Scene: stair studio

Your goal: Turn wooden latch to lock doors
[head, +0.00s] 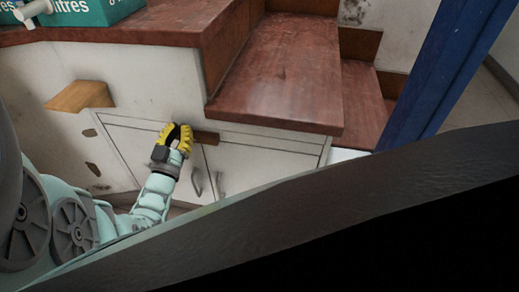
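The wooden latch (208,138) is a small brown bar at the top of the white cabinet doors, near the seam between them. It lies roughly level, along the top edge. The left door (135,150) and right door (262,168) look closed, each with a metal handle near the seam. My gripper (178,126), with yellow fingers, is just left of the latch, in front of the left door's top edge. A dark gap shows between its fingers, so it looks open and empty. Whether a finger touches the latch cannot be told.
Reddish wooden steps (285,75) rise above and right of the cabinet. A wooden block (80,96) juts from the white wall at left. A green box (90,12) stands on the wooden top. A blue post (440,75) stands at right. A dark surface fills the lower right.

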